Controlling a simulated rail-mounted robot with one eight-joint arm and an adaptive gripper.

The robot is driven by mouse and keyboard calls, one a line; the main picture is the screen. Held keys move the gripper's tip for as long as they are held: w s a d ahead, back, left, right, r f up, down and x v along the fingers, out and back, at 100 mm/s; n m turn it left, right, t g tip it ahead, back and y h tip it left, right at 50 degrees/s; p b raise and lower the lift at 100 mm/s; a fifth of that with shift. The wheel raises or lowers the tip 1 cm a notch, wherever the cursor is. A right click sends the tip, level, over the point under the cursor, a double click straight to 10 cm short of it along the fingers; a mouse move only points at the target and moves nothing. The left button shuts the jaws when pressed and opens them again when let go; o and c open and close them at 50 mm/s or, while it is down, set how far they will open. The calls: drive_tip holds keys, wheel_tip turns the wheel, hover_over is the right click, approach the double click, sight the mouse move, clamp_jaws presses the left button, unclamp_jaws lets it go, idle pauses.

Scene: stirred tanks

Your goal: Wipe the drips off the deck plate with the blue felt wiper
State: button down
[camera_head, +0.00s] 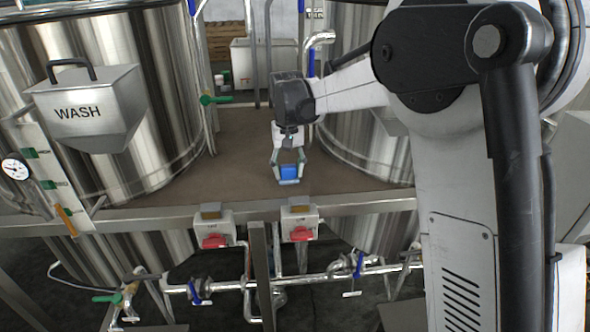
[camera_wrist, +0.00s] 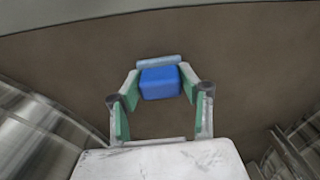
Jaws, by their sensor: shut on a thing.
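My gripper (camera_head: 288,165) is low over the brown deck plate (camera_head: 238,160), between the two steel tanks and near the deck's front edge. It is shut on the blue felt wiper (camera_head: 289,173), a bright blue block with a paler blue strip along its side. In the wrist view the wiper (camera_wrist: 160,84) sits between the fingertips, with bare brown deck plate (camera_wrist: 240,60) around it. I cannot tell whether the wiper touches the deck. I cannot make out any drips on the visible deck; part of it is hidden behind my gripper and arm.
A large steel tank (camera_head: 165,150) with a WASH box (camera_head: 88,105) stands left; another tank (camera_head: 365,155) stands right, partly behind my arm. Two red-switched boxes (camera_head: 214,230) (camera_head: 300,222) hang at the deck's front rail (camera_head: 150,215). Pipes and valves run below. Open deck lies left of my gripper.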

drive_tip(key=shift+a, duration=2.05)
drive_tip(key=shift+r, duration=0.1)
drive_tip(key=shift+d+r+p, duration=0.1)
drive_tip(key=shift+r+p, duration=1.25)
drive_tip(key=shift+r, duration=1.55)
drive_tip(key=shift+r+p, duration=0.75)
drive_tip(key=shift+r, duration=0.75)
drive_tip(key=shift+s, duration=0.1)
